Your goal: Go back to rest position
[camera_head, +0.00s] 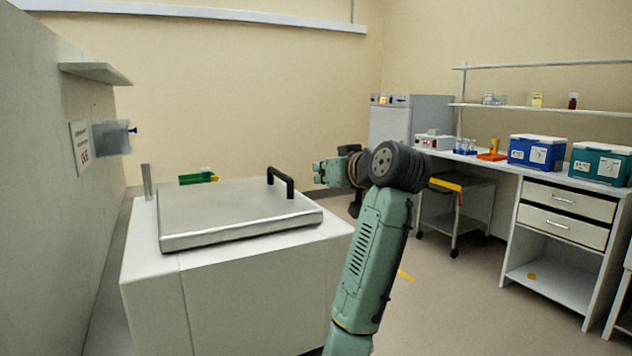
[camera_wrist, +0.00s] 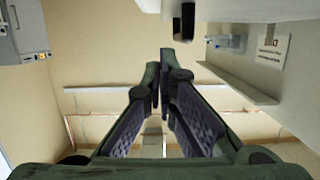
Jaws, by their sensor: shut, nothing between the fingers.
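My gripper (camera_head: 322,174) is at the end of my green arm, to the right of the black handle on the metal lid and apart from it. Its fingers point left in the head view. In the wrist view my gripper (camera_wrist: 164,62) shows its two dark fingers with their tips close together and nothing between them. The metal lid (camera_head: 235,215) lies flat on top of a white cabinet (camera_head: 245,295), with its black handle (camera_head: 284,178) standing up at the right rear.
A long bench (camera_head: 490,163) on the right holds a blue box (camera_head: 537,151) and a teal box (camera_head: 601,163). A wheeled cart (camera_head: 455,210) stands under it. A grey wall (camera_head: 45,200) with a small shelf (camera_head: 97,72) bounds the left. Open floor lies right of my arm.

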